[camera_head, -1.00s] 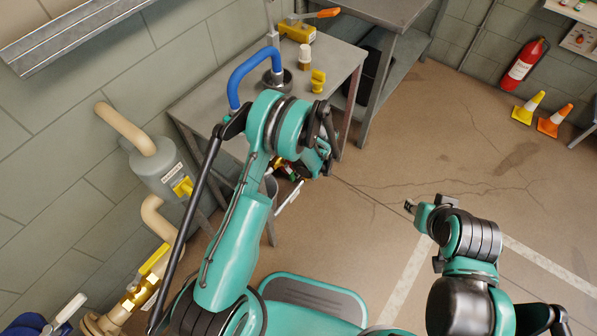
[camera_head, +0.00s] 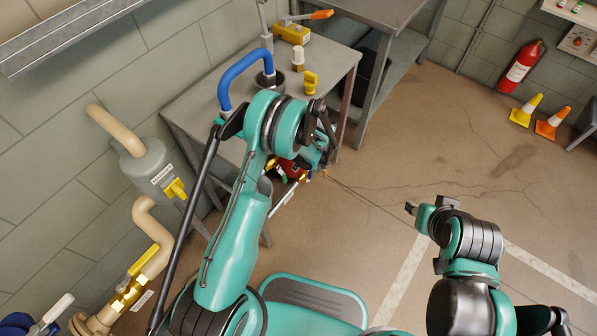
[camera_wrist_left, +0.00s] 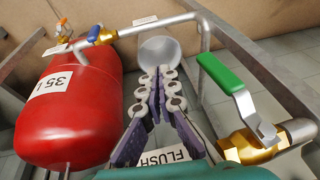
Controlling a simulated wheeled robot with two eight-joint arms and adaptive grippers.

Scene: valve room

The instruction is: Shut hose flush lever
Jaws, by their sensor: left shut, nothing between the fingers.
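In the left wrist view, a lever with a green grip (camera_wrist_left: 220,73) sits on a brass valve (camera_wrist_left: 256,146) at the right. It slants up and left from the valve. A white label reading FLUSH (camera_wrist_left: 166,156) lies beside the valve, partly hidden by my left gripper. My left gripper (camera_wrist_left: 161,72) is shut and empty, left of the green grip and apart from it in the picture. In the head view my left gripper (camera_head: 318,168) is mostly hidden behind its own arm, beside the bench. My right gripper (camera_head: 411,208) is over open floor; its finger opening is unclear.
A red tank (camera_wrist_left: 70,110) stands left of my fingers, with a blue-handled valve (camera_wrist_left: 97,32) and grey pipe (camera_wrist_left: 165,22) above. A grey bowl (camera_wrist_left: 160,50) is behind the fingertips. The metal bench (camera_head: 195,105) borders my left arm.

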